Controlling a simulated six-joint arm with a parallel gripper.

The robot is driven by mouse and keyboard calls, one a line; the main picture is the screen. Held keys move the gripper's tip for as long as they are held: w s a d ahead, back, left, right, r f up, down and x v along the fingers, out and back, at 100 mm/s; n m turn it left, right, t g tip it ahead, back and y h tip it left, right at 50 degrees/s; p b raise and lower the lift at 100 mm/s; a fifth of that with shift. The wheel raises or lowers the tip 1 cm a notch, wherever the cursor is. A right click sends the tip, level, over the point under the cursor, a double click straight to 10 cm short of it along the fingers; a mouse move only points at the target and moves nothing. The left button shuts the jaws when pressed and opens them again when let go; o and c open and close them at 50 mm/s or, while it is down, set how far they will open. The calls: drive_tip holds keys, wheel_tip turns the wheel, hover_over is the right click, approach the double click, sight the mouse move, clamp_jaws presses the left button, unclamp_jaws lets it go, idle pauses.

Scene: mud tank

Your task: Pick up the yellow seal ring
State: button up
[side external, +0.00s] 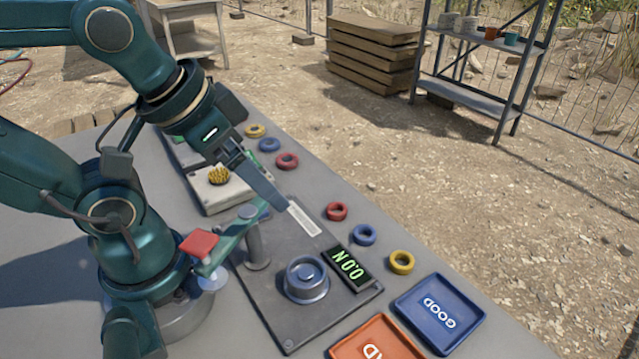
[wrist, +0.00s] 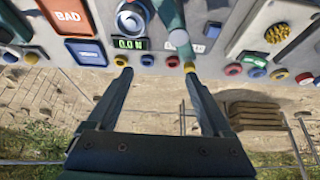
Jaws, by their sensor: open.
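In the side view one yellow seal ring (side external: 401,262) lies flat on the grey table beside the blue tray. Another yellow ring (side external: 255,130) lies at the far end of the row. In the wrist view the near yellow ring (wrist: 121,60) is just beyond the left fingertip, and the far one (wrist: 279,74) is right of the fingers. My gripper (side external: 285,207) is above the test plate. The wrist view shows my gripper (wrist: 158,73) with its fingers wide apart and nothing between them. A small yellow patch shows at the right fingertip; I cannot tell what it is.
Blue rings (side external: 363,235) and red rings (side external: 337,211) lie along the same table edge. The test plate carries a round metal post (side external: 306,280) and a display (side external: 347,269) reading 0.0 N. The blue GOOD tray (side external: 440,313) and orange BAD tray (side external: 378,341) stand at the near end.

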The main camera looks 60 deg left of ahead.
drive_tip(key=w+d+r+m, duration=0.1)
drive_tip(key=w+r+m, duration=0.1)
drive_tip(key=w+r, duration=0.3)
drive_tip(key=m+g, duration=0.4)
hover_over(401, 260)
drive_tip(key=w+a, duration=0.1)
drive_tip(key=a, duration=0.1)
wheel_tip(401, 260, down, 10)
drive_tip(key=shift+g, duration=0.8)
drive_tip(key=f, duration=0.3)
drive_tip(key=d+f, duration=0.1)
drive_tip(key=f, duration=0.2)
drive_tip(key=s+d+f, duration=0.1)
drive_tip(key=f, duration=0.2)
drive_tip(key=shift+f, duration=0.75)
clamp_jaws()
